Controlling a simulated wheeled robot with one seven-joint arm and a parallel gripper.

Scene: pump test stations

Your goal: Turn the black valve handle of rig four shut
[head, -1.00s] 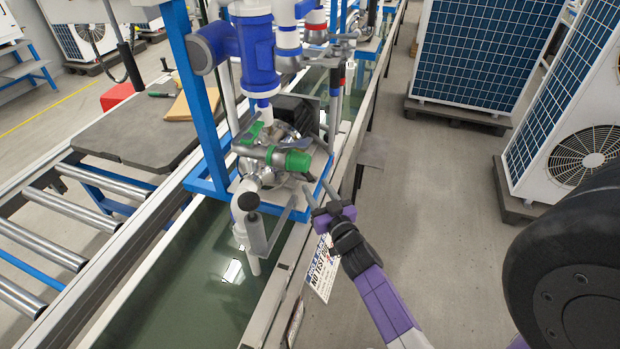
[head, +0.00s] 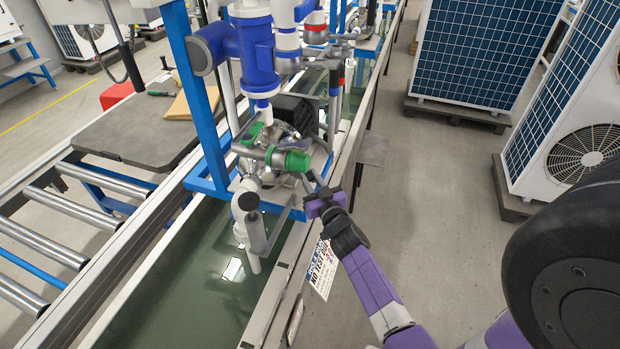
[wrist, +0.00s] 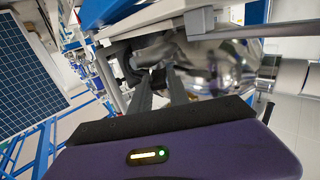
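A lever with a black grip (head: 248,201) and a flat grey bar (head: 257,232) stands at the near end of the pump rig, over the green water trough. Another upright handle, black with a red band (head: 334,85), stands further back. No rig number is readable, so I cannot tell which is rig four's. My gripper (head: 308,178) is to the right of the near lever, just below the green-capped fitting (head: 297,161), apart from the lever. In the wrist view its two dark fingers (wrist: 159,78) are apart, with nothing clearly between them; shiny metal pump parts lie beyond.
A blue frame post (head: 205,85) and a blue-and-white pipe (head: 258,55) rise above the pump. A paper sign (head: 320,270) hangs on the trough's side by my arm. A roller conveyor (head: 45,240) lies left. The floor aisle (head: 430,190) on the right is clear.

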